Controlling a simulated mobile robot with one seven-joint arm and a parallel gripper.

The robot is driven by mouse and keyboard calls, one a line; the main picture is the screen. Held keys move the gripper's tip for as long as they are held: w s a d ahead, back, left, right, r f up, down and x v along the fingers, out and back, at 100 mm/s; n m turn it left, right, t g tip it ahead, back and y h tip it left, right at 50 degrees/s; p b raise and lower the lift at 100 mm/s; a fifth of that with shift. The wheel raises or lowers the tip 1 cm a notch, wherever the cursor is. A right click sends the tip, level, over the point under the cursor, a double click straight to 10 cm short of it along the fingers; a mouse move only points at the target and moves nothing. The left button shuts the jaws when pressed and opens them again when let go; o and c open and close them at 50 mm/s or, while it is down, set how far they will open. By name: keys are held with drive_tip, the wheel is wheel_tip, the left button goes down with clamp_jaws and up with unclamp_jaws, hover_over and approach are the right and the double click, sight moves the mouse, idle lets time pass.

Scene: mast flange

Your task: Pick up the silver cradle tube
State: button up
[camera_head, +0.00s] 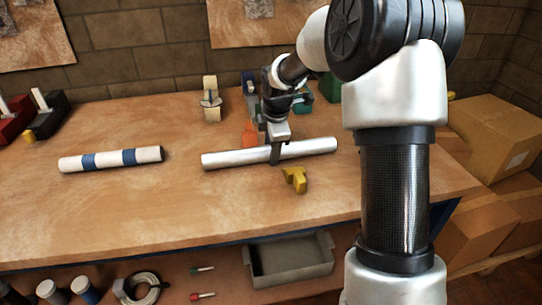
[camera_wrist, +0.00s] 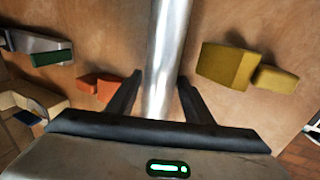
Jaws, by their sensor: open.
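The silver cradle tube (camera_head: 235,158) lies on the wooden workbench (camera_head: 110,205), right of its middle in the head view. My gripper (camera_head: 275,158) is over the tube, a little right of the tube's middle. In the wrist view the tube (camera_wrist: 166,60) runs away from me between the two open fingers of my gripper (camera_wrist: 160,90). One finger is on each side of the tube, with a visible gap on both sides. Whether the fingertips reach below the tube's top is hard to tell.
A yellow object (camera_head: 295,179) lies in front of the tube and an orange one (camera_head: 250,134) behind it. A white tube with blue bands (camera_head: 110,159) lies at left. A tape roll (camera_head: 211,99) stands behind. A grey bin (camera_head: 290,262) sits below the bench top.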

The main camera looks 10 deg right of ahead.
drive_tip(key=shift+r, duration=0.2)
drive_tip(key=c, duration=1.1)
